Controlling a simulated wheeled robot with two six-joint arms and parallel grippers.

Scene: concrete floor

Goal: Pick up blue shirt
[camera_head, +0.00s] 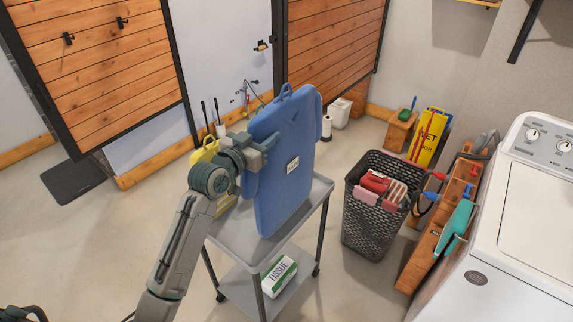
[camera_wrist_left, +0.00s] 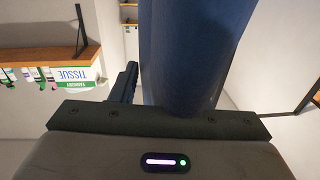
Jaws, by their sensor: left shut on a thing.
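The blue shirt (camera_head: 285,165) is a stiff, flat blue shape with a hanger-like loop at its top and a small white label. It stands upright over the grey cart (camera_head: 305,212) in the head view. Its lower end overlaps the cart's top in the picture; I cannot tell if they touch. My left gripper (camera_head: 258,155) is shut on the shirt's left edge. In the left wrist view the shirt (camera_wrist_left: 190,55) rises as a dark blue form from between the jaws. The fingertips are mostly hidden. My right gripper is not in view.
A tissue box (camera_head: 279,275) lies on the cart's lower shelf. A dark basket (camera_head: 372,235) holding red and pink items stands right of the cart. Beyond it are a wooden tool rack (camera_head: 425,262), a yellow wet-floor sign (camera_head: 428,138) and a white washer (camera_head: 540,215). Floor at left is mostly clear.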

